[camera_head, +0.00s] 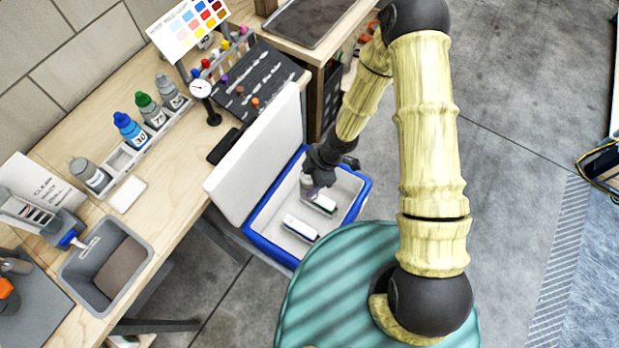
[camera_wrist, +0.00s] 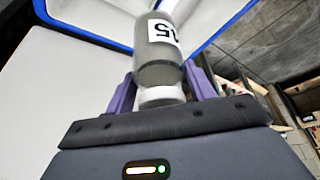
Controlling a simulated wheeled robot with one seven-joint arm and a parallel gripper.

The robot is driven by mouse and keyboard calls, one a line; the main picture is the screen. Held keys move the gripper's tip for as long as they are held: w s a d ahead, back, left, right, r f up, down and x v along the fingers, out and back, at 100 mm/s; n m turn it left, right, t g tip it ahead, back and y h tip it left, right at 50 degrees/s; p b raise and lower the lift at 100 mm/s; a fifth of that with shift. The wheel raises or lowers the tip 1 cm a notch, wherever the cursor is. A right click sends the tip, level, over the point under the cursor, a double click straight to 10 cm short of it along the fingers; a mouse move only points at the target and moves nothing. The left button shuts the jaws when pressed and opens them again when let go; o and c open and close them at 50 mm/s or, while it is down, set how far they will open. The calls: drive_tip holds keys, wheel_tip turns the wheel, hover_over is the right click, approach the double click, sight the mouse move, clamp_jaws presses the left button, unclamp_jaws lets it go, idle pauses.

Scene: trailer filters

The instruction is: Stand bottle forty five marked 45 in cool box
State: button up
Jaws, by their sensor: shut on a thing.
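The cool box (camera_head: 364,192) has a blue rim and white inside. Its white lid (camera_head: 258,155) stands open on the left. My gripper (camera_head: 318,178) reaches down into the box near its far side. In the wrist view my gripper's purple fingers (camera_wrist: 163,88) are shut around the white cap end of a grey translucent bottle (camera_wrist: 158,55). Its white label shows a turned, partly hidden number that looks like 45. The bottle (camera_head: 307,182) is mostly hidden by my gripper in the head view, so I cannot tell whether it touches the box floor.
Two pale blocks or packs (camera_head: 322,203) (camera_head: 300,228) lie on the box floor. On the workbench a rack (camera_head: 128,160) holds several capped bottles, including a blue-capped one (camera_head: 128,130) and a green-capped one (camera_head: 150,110). A grey bin (camera_head: 82,290) stands near the bench's front edge.

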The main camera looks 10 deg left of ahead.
wheel_tip(320, 180, down, 24)
drive_tip(key=b, duration=2.2)
drive_tip(key=shift+f, duration=0.2)
drive_tip(key=o, duration=1.6)
drive_tip(key=shift+r+p, duration=9.35)
drive_tip(key=shift+r, duration=0.65)
